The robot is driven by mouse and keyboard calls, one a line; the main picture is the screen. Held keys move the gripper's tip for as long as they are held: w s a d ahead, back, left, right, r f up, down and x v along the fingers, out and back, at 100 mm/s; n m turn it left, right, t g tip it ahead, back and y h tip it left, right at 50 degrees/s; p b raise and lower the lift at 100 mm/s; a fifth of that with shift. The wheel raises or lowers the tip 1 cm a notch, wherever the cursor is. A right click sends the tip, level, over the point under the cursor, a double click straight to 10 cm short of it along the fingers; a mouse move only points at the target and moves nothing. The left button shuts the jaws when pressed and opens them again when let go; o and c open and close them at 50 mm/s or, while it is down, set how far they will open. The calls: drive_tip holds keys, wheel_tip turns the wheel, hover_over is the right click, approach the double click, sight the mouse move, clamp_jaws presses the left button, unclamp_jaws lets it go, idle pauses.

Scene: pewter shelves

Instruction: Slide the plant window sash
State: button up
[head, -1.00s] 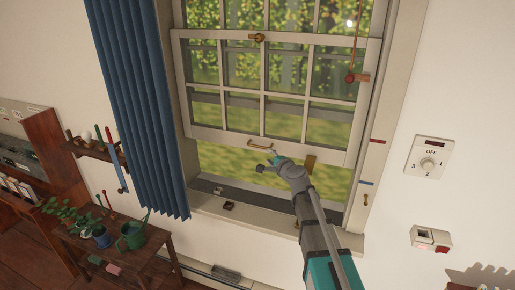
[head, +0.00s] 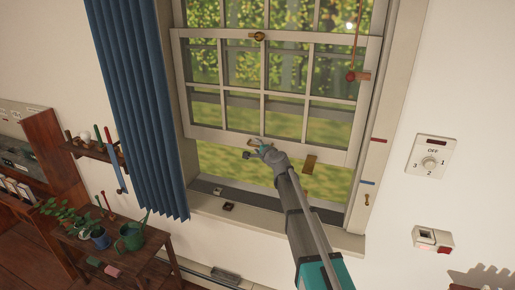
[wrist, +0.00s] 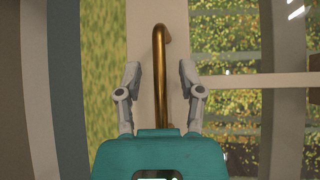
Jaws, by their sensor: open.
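The white window sash (head: 215,135) is partly raised, with an open gap under its bottom rail. Its brass handle (head: 252,142) is on the bottom rail, mostly hidden behind my gripper (head: 254,151) in the head view. In the wrist view the handle (wrist: 158,90) runs up the middle as a curved bar. My gripper's fingers (wrist: 160,72) are open, one on each side of the handle, with gaps visible on both sides.
A brass catch (head: 258,36) is on the sash's upper rail. A red knob on a cord (head: 351,76) hangs at the right. Small items lie on the sill (head: 285,222). A blue curtain (head: 140,100) hangs left, above a plant table (head: 150,250).

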clamp_jaws()
idle(0.3)
wheel_tip(320, 180, down, 10)
drive_tip(key=b, duration=0.9)
drive_tip(key=shift+b, duration=0.4)
drive_tip(key=shift+w+r, duration=0.1)
drive_tip(key=shift+r, duration=0.05)
unclamp_jaws()
drive_tip(key=shift+r, duration=0.1)
